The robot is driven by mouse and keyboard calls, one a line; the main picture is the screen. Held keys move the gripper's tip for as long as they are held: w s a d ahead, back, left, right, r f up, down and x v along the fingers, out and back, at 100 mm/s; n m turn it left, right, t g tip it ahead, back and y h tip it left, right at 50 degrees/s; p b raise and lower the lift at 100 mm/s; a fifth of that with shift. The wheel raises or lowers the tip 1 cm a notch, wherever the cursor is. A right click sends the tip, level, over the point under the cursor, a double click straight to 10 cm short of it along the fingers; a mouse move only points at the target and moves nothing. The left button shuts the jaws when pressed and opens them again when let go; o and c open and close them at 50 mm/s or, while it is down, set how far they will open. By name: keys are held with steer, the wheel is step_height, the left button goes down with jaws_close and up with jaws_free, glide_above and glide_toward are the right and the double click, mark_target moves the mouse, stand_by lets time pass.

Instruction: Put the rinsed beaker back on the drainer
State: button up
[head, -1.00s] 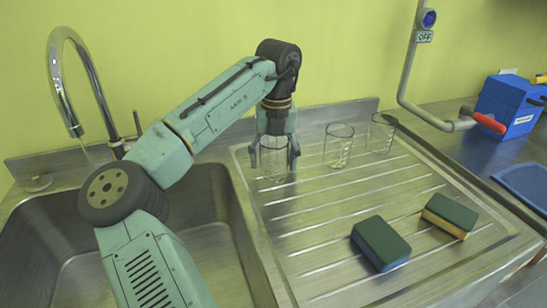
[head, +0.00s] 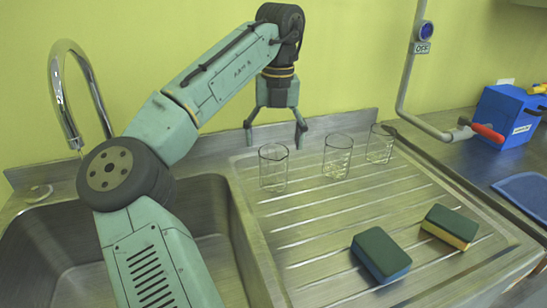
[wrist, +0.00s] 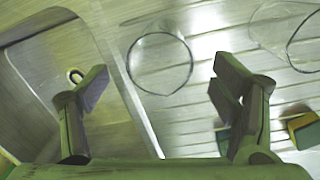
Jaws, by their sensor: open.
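A clear glass beaker (head: 273,170) stands upright at the left end of a row on the ribbed steel drainer (head: 330,235). My gripper (head: 275,128) is open and empty above this beaker, its fingers spread wide and clear of the rim. In the wrist view the beaker's round rim (wrist: 160,63) shows beyond and between my open fingers (wrist: 160,95). Two more clear beakers, a middle one (head: 337,158) and a right one (head: 379,144), stand upright along the back of the drainer.
The sink basin (head: 215,235) lies left of the drainer, with a curved tap (head: 92,85) behind it. A dark-topped blue sponge (head: 381,253) and a yellow one (head: 449,226) lie at the front right. A blue box (head: 508,115) and grey pipe (head: 408,75) stand at the right.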

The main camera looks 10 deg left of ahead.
steer(key=shift+r, duration=1.8)
steer(key=shift+d+f, duration=0.1)
